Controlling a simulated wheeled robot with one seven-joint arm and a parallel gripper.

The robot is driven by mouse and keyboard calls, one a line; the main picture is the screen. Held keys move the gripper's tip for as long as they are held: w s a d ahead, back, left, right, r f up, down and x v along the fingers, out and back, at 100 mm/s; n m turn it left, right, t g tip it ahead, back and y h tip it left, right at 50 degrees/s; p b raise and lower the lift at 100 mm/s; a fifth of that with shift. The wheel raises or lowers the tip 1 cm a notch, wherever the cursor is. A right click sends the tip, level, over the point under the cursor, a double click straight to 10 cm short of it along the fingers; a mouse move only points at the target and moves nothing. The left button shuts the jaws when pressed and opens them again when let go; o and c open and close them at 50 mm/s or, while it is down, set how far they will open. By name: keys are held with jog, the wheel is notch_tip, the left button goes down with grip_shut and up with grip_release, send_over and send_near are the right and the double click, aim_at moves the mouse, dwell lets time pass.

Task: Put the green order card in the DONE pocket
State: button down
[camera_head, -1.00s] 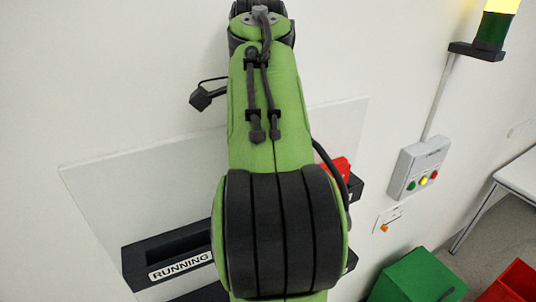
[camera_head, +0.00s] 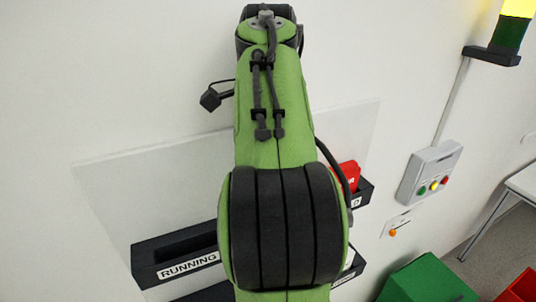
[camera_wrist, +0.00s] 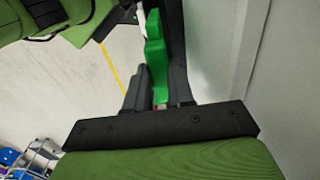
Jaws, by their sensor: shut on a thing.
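The green order card (camera_wrist: 154,52) shows in the wrist view, standing between the fingers of my gripper (camera_wrist: 160,70). My gripper is shut on it. In the head view my arm hides the gripper and the card. A white board (camera_head: 130,190) on the wall carries dark pockets. The pocket labelled RUNNING (camera_head: 150,272) is at the left. A red card (camera_head: 346,176) stands in a pocket at the right (camera_head: 365,190), whose label is mostly hidden. Part of a lower pocket (camera_head: 350,268) shows beside my arm. I cannot read DONE on any pocket.
A control box with coloured buttons (camera_head: 430,172) and a small orange switch (camera_head: 393,232) are on the wall to the right. A signal lamp (camera_head: 508,35) is above. Green (camera_head: 425,280) and red (camera_head: 522,287) bins stand at the lower right, near a white table (camera_head: 525,180).

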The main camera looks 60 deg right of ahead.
jog(key=shift+f+b, duration=2.55)
jog(key=shift+f, duration=0.65)
jog(key=c, duration=0.9)
grip_release()
notch_tip(320, 180, up, 8)
jog(key=p, duration=0.4)
jog(key=shift+f, duration=0.15)
